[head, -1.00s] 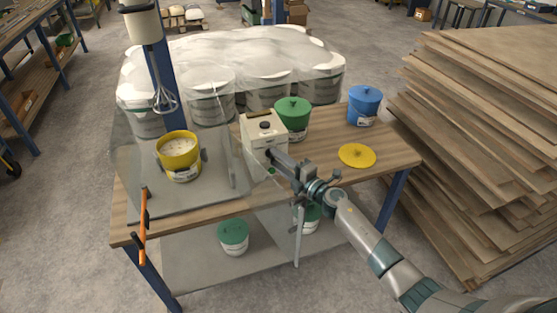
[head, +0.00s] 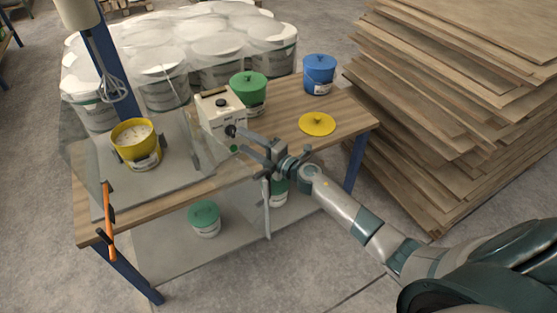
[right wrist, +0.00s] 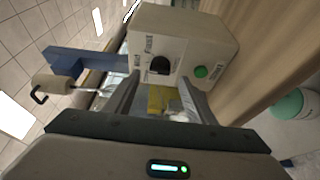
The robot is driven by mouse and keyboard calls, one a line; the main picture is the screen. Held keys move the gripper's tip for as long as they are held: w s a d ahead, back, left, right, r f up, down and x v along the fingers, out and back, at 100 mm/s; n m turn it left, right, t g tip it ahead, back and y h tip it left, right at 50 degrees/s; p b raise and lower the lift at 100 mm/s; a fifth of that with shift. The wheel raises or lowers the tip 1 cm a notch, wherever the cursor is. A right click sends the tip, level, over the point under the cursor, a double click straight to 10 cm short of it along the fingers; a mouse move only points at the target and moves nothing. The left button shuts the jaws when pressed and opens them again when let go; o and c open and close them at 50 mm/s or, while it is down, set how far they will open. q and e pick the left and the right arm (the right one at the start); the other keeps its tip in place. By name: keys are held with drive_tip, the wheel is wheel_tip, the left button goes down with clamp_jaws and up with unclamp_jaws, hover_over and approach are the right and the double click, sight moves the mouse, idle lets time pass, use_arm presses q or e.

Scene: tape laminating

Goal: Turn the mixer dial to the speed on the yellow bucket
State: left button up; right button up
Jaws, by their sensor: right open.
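The pale control box (head: 218,112) stands on the wooden table, with a black dial (head: 231,131) on its front. In the right wrist view the dial (right wrist: 160,66) has small printed words around it, and a green button (right wrist: 201,72) sits beside it. The yellow bucket (head: 133,150), filled with pale stuff, stands left of the box under the whisk (head: 112,88); its label is too small to read. My right gripper (head: 243,143) is open in front of the dial, apart from it. Its fingers (right wrist: 160,80) show either side of the dial, with the bucket beyond. My left gripper is not in view.
A clear guard (head: 190,150) stands by the bucket. A green bucket (head: 249,93), a blue bucket (head: 319,74) and a yellow lid (head: 317,124) are on the table. Stacked boards (head: 440,110) stand right of it. An orange-handled tool (head: 108,220) hangs at the front left.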

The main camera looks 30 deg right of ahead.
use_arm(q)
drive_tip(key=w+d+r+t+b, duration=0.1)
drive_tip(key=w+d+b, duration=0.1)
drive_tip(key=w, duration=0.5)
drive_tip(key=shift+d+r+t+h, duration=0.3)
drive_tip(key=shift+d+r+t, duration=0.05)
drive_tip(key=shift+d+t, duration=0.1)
use_arm(e)
drive_tip(key=v, duration=1.4)
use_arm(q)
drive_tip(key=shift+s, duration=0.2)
use_arm(e)
drive_tip(key=shift+w, duration=0.1)
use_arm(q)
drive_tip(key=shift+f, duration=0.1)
use_arm(e)
drive_tip(key=shift+f, duration=0.1)
